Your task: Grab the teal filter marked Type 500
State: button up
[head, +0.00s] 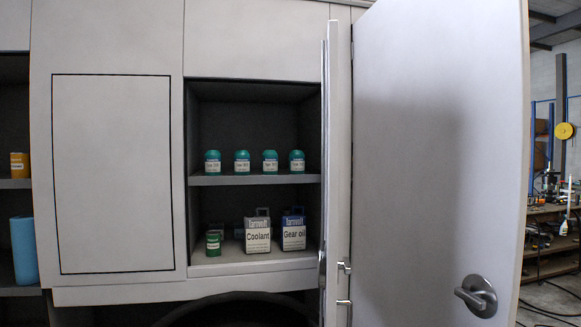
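Several teal filters with white labels stand upright in a row on the upper shelf of the open cabinet in the head view. From left to right they are a first filter (212,162), a second (242,162), a third (270,161) and one at the right end (297,161). Their labels seem to begin with "Type", but the numbers are too small to read, so I cannot tell which is Type 500. My gripper is not in view.
The cabinet door (435,150) stands open at right. The lower shelf holds a small green can (213,243), a Coolant jug (258,234) and a Gear oil jug (293,231).

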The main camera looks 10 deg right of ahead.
aim_at(297, 157)
jog(key=i+j+z, duration=0.1)
jog(key=i, duration=0.35)
jog(key=i+j+z, duration=0.1)
jog(key=i, duration=0.35)
jog(key=j, duration=0.1)
